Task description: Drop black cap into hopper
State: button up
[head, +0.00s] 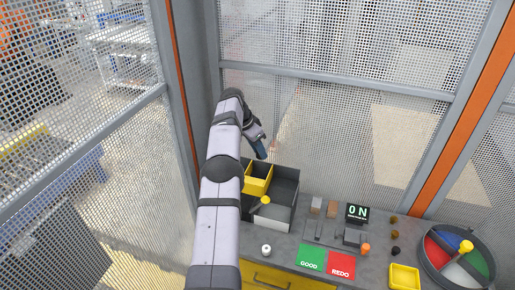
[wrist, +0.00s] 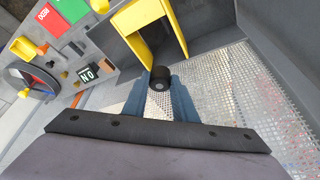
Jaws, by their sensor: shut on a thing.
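My gripper (head: 261,154) is raised above the back of the dark grey box, pointing down. In the wrist view its blue fingers (wrist: 160,90) are shut on a small black cap (wrist: 160,75), round with a grey centre. The cap cannot be made out in the head view. No label shows which container is the hopper.
On the grey bench are a green GOOD pad (head: 311,258), a red REDO pad (head: 341,265), a display (head: 357,213), a yellow tray (head: 404,278) and a round divided dish (head: 429,277). A white knob (head: 266,250) stands in front. Mesh fencing (head: 340,120) closes the back.

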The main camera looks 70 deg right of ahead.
aim_at(257, 157)
jog(key=shift+f+b, duration=0.85)
jog(key=shift+f, duration=1.7)
jog(key=o, duration=1.1)
jog(key=shift+w+r, duration=0.1)
jog(key=shift+b+v, duration=1.45)
jog(key=shift+v, duration=2.15)
